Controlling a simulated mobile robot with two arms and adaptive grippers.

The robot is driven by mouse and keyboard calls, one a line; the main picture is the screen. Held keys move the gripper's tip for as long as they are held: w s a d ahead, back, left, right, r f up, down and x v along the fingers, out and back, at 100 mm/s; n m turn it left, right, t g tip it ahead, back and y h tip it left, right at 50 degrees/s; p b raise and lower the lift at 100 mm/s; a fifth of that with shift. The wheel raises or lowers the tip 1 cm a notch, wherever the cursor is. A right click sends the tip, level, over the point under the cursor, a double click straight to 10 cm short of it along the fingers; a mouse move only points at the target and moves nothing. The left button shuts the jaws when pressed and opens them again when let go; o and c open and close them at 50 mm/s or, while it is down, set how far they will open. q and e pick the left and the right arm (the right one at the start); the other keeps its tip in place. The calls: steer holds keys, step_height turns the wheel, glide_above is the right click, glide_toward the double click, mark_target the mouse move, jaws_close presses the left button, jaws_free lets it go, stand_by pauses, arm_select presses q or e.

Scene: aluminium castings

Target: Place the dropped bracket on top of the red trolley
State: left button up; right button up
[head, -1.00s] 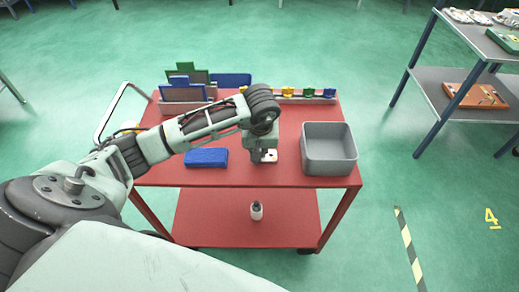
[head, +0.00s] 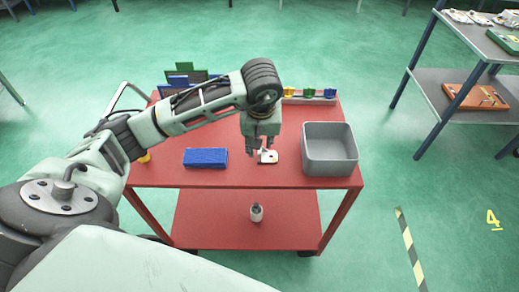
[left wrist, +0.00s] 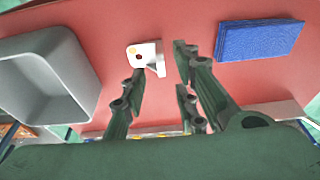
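The bracket (head: 268,156), a small white angled piece with a dark hole, lies on the top of the red trolley (head: 240,177), between the blue block and the grey bin. It also shows in the left wrist view (left wrist: 143,54). My left gripper (head: 259,152) is over the trolley top, just left of and above the bracket. Its fingers are spread apart and hold nothing; in the left wrist view the fingers (left wrist: 160,80) are on either side of a clear gap near the bracket. My right gripper is in neither view.
A grey bin (head: 330,168) stands on the trolley's right side and a blue block (head: 206,157) lies to the left. Colored clips on a rack (head: 310,98) line the back edge.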

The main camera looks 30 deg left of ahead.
arm_select(q)
steer(key=v, duration=0.5)
steer(key=shift+r+b, duration=0.15)
steer(key=shift+b, duration=0.15)
